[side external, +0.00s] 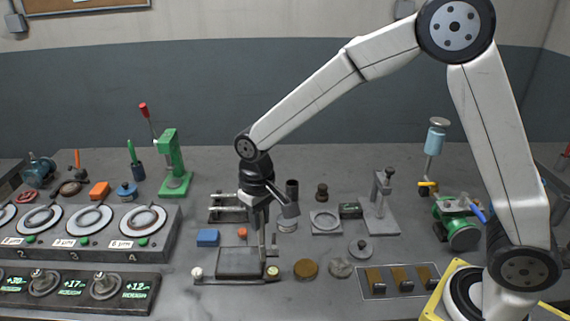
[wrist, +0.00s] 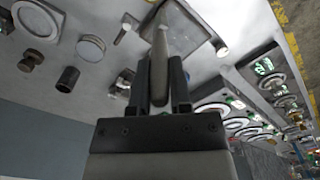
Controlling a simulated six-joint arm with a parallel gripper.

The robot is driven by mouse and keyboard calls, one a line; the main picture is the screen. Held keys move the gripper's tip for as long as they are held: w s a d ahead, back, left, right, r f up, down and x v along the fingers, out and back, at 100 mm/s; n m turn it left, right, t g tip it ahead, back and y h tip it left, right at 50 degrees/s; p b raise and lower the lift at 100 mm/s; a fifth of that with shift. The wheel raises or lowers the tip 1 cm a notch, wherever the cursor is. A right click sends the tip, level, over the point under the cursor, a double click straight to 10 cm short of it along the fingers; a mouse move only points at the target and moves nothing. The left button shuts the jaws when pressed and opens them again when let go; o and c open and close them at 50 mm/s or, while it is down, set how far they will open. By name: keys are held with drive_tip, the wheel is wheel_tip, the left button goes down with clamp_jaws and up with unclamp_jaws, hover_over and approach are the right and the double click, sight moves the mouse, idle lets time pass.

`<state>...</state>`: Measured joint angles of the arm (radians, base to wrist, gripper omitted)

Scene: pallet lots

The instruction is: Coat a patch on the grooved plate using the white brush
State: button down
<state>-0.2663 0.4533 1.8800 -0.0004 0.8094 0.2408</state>
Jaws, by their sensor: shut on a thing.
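My gripper (side external: 262,212) points down over the right part of a dark rectangular plate (side external: 238,263) on a low stand. The tool extends beyond the fingers towards the top of the picture. In the side view its lower end is near the plate's right edge; I cannot tell whether it touches. Grooves on the plate are too small to make out, and no coated patch can be told apart.
A blue block (side external: 208,237) and small orange piece (side external: 242,233) lie behind the plate. A brown disc (side external: 306,269) is to its right. A dial panel (side external: 105,238) stands left, a green press (side external: 172,175) behind it. A tray of brown pieces (side external: 428,271) lies right.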

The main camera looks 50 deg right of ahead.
drive_tip(key=shift+r, duration=2.4)
drive_tip(key=shift+w+d, duration=0.1)
